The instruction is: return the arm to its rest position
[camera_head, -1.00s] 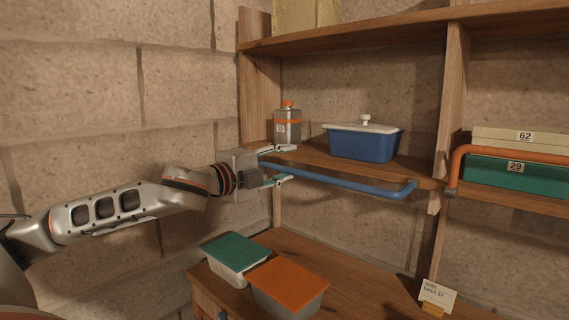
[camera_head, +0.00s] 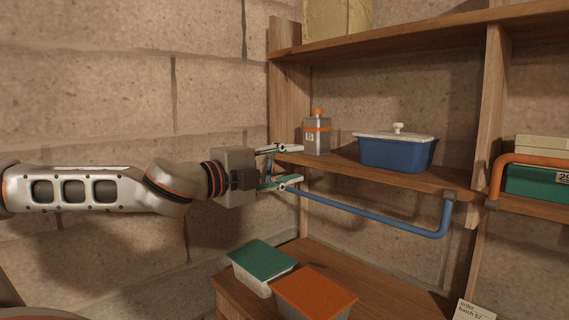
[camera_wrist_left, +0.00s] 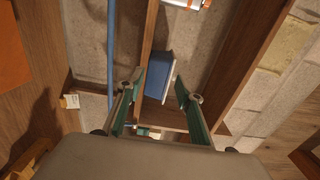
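My left gripper (camera_head: 296,165) is open and empty, with its two green-lined fingers apart, in front of the left end of the middle shelf. In the head view its fingers overlap the left end of a blue rail (camera_head: 375,218) under the shelf edge; I cannot tell if they touch it. In the left wrist view the open fingers (camera_wrist_left: 159,80) have nothing between them at close range, and the blue rail (camera_wrist_left: 110,50) runs to their left. My left arm (camera_head: 100,189) stretches in from the left. My right gripper is not in view.
On the middle shelf stand a metal flask (camera_head: 316,138) with an orange cap and a lidded blue box (camera_head: 398,154). An orange rail (camera_head: 540,159) is at the right. Green-lidded (camera_head: 262,257) and orange-lidded (camera_head: 314,290) containers sit below. The stone wall side is clear.

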